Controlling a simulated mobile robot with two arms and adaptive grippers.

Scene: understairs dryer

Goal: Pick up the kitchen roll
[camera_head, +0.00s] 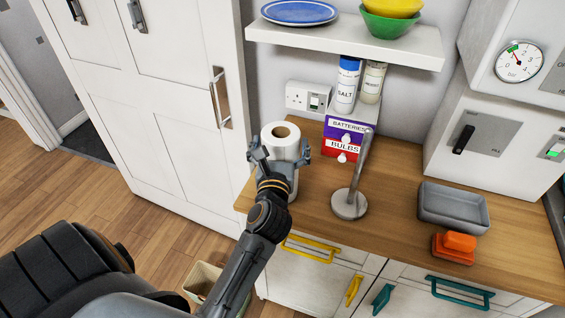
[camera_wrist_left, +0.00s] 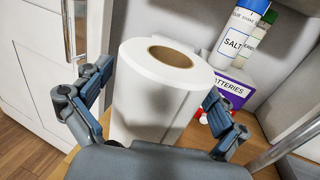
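The kitchen roll (camera_head: 281,139) is white with a brown core and stands upright at the left end of the wooden worktop. In the left wrist view the kitchen roll (camera_wrist_left: 158,92) fills the middle. My left gripper (camera_head: 279,152) is open, with one finger on each side of the roll. In the left wrist view the fingers of the left gripper (camera_wrist_left: 152,108) stand beside the roll, with a gap visible at the left; contact on the right is unclear. My right gripper is not in view.
A metal stand (camera_head: 349,203) is close on the right of the roll. Purple and red boxes (camera_head: 343,140) sit behind. A grey tray (camera_head: 453,207) and an orange object (camera_head: 454,247) lie at the right. A shelf (camera_head: 346,38) overhangs the worktop (camera_head: 310,225); a tall white cupboard (camera_head: 160,100) stands left.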

